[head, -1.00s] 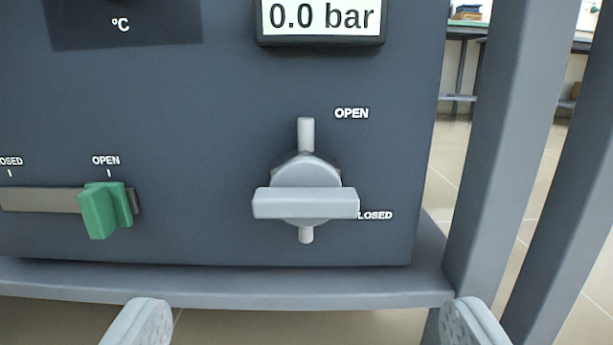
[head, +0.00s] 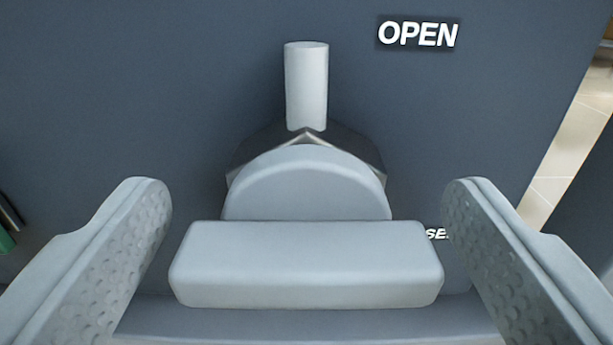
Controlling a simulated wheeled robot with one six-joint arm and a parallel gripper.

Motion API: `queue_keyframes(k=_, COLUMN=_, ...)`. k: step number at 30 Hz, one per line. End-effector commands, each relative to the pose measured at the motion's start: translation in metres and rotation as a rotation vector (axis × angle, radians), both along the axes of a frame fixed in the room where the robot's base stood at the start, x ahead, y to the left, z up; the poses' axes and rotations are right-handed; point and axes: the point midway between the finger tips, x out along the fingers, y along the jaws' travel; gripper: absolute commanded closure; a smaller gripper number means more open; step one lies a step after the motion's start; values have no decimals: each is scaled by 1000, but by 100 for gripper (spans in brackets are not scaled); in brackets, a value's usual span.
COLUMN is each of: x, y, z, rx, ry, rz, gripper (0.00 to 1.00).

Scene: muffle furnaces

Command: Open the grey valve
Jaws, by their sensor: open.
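The grey valve (head: 305,185) is on the dark front panel, with a vertical pipe stub above it. Its bar handle (head: 306,264) lies horizontal, level with the partly hidden CLOSED label (head: 437,234). The OPEN label (head: 417,33) is at the upper right. My gripper (head: 306,215) is open, with one finger to the left of the handle and one to the right. A gap shows between each finger and the handle ends in the picture. Nothing is held. The valve's lower pipe is hidden behind the handle.
The dark panel (head: 130,90) fills most of the view behind the valve. A bit of the green slider (head: 5,240) shows at the left edge. A frame ledge (head: 306,318) runs below the handle. Tiled floor (head: 566,150) shows past the panel's right edge.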

Motion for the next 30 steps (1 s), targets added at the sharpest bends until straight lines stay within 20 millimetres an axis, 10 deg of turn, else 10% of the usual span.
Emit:
queue_keyframes(k=11, x=-1, y=0, z=0, rx=0, ry=0, rz=0, gripper=16)
queue_keyframes(k=18, x=-1, y=0, z=0, rx=0, ry=0, rz=0, gripper=61)
queue_keyframes(k=30, x=-1, y=0, z=0, rx=67, ry=0, rz=0, gripper=61)
